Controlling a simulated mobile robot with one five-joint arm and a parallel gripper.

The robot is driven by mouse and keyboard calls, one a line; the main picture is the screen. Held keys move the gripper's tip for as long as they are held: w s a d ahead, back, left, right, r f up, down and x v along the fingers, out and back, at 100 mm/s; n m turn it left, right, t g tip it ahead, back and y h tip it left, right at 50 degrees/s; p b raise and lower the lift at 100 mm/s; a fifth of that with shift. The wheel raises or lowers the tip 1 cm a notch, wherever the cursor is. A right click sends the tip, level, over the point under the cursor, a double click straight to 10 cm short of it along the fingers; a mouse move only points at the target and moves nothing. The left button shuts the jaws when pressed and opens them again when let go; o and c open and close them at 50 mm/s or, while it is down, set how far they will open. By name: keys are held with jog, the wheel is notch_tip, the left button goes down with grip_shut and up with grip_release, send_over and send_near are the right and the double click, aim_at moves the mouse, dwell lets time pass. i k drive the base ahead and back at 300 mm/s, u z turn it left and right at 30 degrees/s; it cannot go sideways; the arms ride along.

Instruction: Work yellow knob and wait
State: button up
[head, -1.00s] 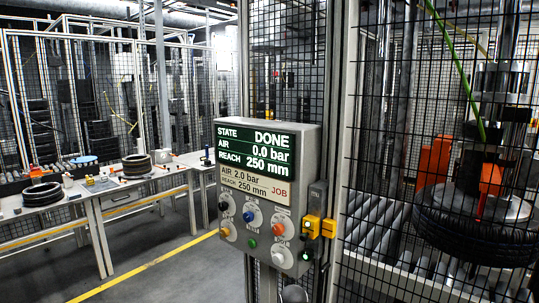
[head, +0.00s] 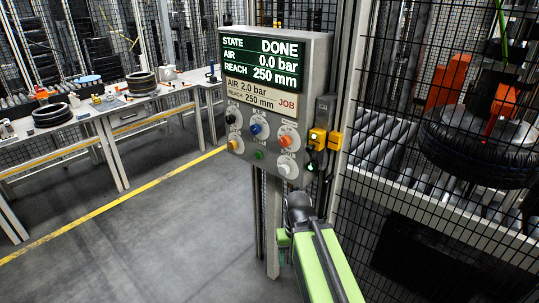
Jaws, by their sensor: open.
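The grey control panel (head: 245,165) stands on a post at the centre. Its yellow-orange knob (head: 234,144) is at the lower left of the face. The screen (head: 263,62) reads STATE DONE, AIR 0.0 bar, REACH 250 mm. A job card (head: 260,97) below it reads AIR 2.0 bar, REACH 250 mm. My green arm comes up from the bottom, ending in a dark grey part below the panel. No fingers of my gripper can be made out, and nothing visibly touches the knob.
Other controls are a black knob (head: 231,119), a blue knob (head: 255,129), an orange knob (head: 285,141), a white knob (head: 284,169) and a green button (head: 259,155). Mesh fencing with a tyre (head: 480,155) behind it is on the right. A workbench (head: 105,110) is at left; floor between is clear.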

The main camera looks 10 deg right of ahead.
aim_at(232, 145)
jog(key=u, duration=0.4)
jog(key=k, duration=1.2)
jog(key=u, duration=0.25)
jog(key=i, duration=1.7)
jog(key=u, duration=0.85)
